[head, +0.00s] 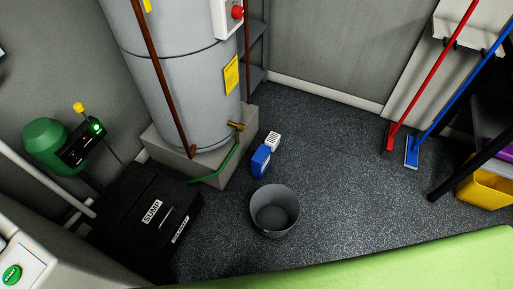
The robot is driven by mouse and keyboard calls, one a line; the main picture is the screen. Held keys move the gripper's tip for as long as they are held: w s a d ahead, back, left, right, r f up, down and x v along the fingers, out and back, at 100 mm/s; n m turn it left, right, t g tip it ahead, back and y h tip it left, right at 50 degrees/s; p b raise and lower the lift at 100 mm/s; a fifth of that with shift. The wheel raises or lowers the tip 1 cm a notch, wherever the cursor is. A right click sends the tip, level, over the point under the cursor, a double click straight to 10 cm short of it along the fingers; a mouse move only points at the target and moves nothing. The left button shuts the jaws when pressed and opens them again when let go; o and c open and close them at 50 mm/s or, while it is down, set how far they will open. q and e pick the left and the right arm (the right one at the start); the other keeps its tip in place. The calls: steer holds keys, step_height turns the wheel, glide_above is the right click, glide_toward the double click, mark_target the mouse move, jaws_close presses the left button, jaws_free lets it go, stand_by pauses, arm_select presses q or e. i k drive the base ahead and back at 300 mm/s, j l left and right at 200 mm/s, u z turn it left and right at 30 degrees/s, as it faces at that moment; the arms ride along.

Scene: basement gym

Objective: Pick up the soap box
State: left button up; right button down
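A small blue box with a white label (260,160) stands on the dark floor, beside the grey plinth of the water tank. A small white object with dark marks (273,140) is right behind it. I cannot tell whether they touch or which one is the soap box; the print is too small to read. Neither of my grippers is in the head view.
A grey bucket (275,210) stands in front of the blue box. The tank (195,90) on its plinth and a black sump box (145,220) are on the left. A red broom (430,80) and blue broom (460,97) lean right. A green surface (430,265) crosses the front. Floor right of the bucket is clear.

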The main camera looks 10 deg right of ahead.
mark_target(261, 160)
steer(key=l+z, duration=0.15)
steer(key=z, duration=0.25)
steer(key=l+z, duration=0.15)
steer(key=z, duration=0.2)
steer(key=l+z, duration=0.2)
steer(key=z, duration=0.2)
steer(key=i+l+z, duration=0.1)
steer(key=i+l, duration=0.4)
steer(key=l, duration=0.15)
steer(key=i+l+z, duration=0.1)
steer(key=i+l, duration=0.4)
steer(key=l, duration=0.15)
steer(key=i+j+u, duration=0.1)
steer(key=i+u, duration=0.7)
steer(key=i+l+u, duration=0.15)
steer(key=u, duration=0.25)
steer(key=i+l+u, duration=0.4)
steer(key=i+j, duration=0.05)
steer(key=j, duration=0.05)
